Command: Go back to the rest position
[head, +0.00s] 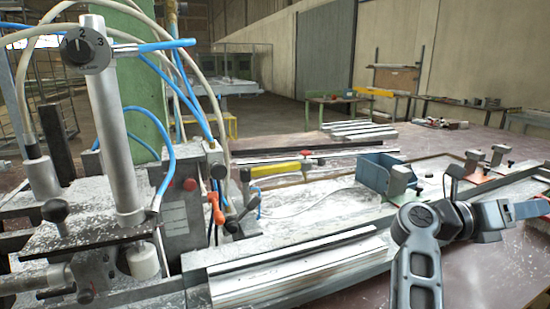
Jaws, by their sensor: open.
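My arm (418,262) rises from the lower right of the head view and bends to the right at a dark grey joint. Its far part, with a blue and red piece, runs out at the right edge, over the bench side. The jaws of my gripper do not show; they are hidden or beyond the edge. No object is seen held. The clamp station (180,222) with a metal column (108,120) and a numbered dial (84,50) stands at the left, apart from my arm.
Stacked metal profiles (295,272) lie at the front, left of my arm. A blue bin (378,172) sits behind my arm. A yellow-handled tool (275,169) lies mid-bench, and more profiles (358,131) lie farther back. The brown bench top (490,270) is clear at lower right.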

